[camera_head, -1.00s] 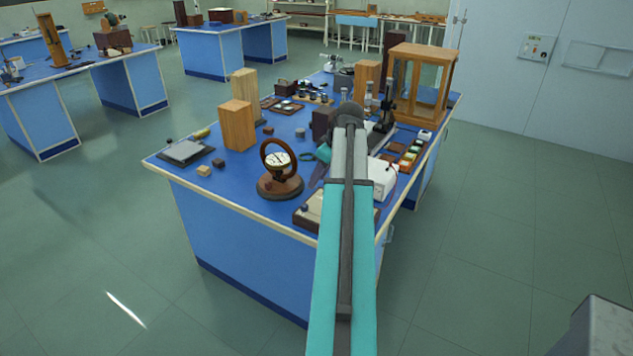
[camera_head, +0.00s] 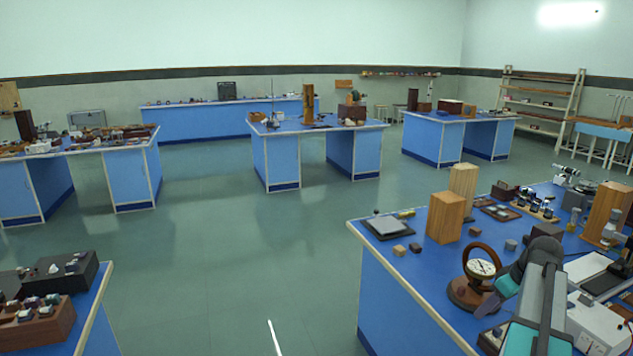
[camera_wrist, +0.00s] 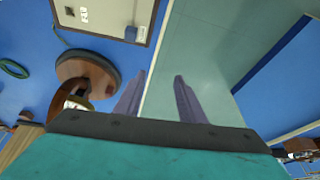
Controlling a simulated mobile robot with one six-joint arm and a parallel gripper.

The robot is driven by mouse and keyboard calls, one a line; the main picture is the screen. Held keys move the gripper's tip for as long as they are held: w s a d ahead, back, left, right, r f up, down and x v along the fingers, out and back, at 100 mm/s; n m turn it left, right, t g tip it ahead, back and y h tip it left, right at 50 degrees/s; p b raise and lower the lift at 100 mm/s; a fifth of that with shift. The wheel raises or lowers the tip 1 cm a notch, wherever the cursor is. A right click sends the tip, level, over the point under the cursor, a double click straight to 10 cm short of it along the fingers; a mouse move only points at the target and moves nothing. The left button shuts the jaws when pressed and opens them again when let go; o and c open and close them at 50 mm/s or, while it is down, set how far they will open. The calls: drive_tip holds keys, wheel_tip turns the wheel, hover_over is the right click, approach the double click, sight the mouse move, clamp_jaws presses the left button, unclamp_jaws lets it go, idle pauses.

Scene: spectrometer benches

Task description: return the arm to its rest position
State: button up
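My gripper (camera_wrist: 160,75) is open and empty in the wrist view, with its two purple-grey fingers apart. Bench edge and green floor show behind them. In the head view my gripper (camera_head: 486,307) is at lower right, over the near part of the blue bench (camera_head: 385,262). It appears beside the round dial instrument (camera_head: 480,268) on its brown base, to its right. My arm partly hides the bench there; I cannot tell the exact gap to the instrument. The instrument's base (camera_wrist: 88,66) shows left of the fingers in the wrist view.
Wooden blocks (camera_head: 444,218), a flat grey plate (camera_head: 388,226) and a white box (camera_head: 597,325) stand on this bench. Another bench with dark trays (camera_head: 40,320) is at lower left. Open floor (camera_head: 235,235) lies between the benches.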

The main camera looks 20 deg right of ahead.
drive_tip(key=w+a+f+n+g+y, duration=0.1)
drive_tip(key=w+a+f, duration=0.2)
drive_tip(key=a+f, duration=0.55)
drive_tip(key=w+a+f+n+g+y, duration=0.1)
drive_tip(key=w+a+f+n+g, duration=0.15)
drive_tip(key=a+f, duration=0.6)
drive_tip(key=s+a+f+g, duration=0.1)
drive_tip(key=s+a+f, duration=0.1)
drive_tip(key=a+f, duration=0.5)
drive_tip(key=s+a+f+g, duration=0.1)
drive_tip(key=a+f, duration=0.3)
drive_tip(key=a, duration=0.6)
drive_tip(key=s+a+f+g, duration=0.3)
drive_tip(key=s+a+f, duration=0.9)
drive_tip(key=a, duration=0.1)
drive_tip(key=s+a+f+m+h, duration=0.1)
drive_tip(key=s+f+m, duration=0.2)
drive_tip(key=s, duration=0.4)
drive_tip(key=s+f+m+g+h, duration=0.1)
drive_tip(key=s+f+m+h, duration=0.1)
drive_tip(key=s, duration=0.5)
drive_tip(key=shift+s+a+f+m+h+b, duration=0.35)
drive_tip(key=shift+s+f+m, duration=0.1)
drive_tip(key=shift+f, duration=0.4)
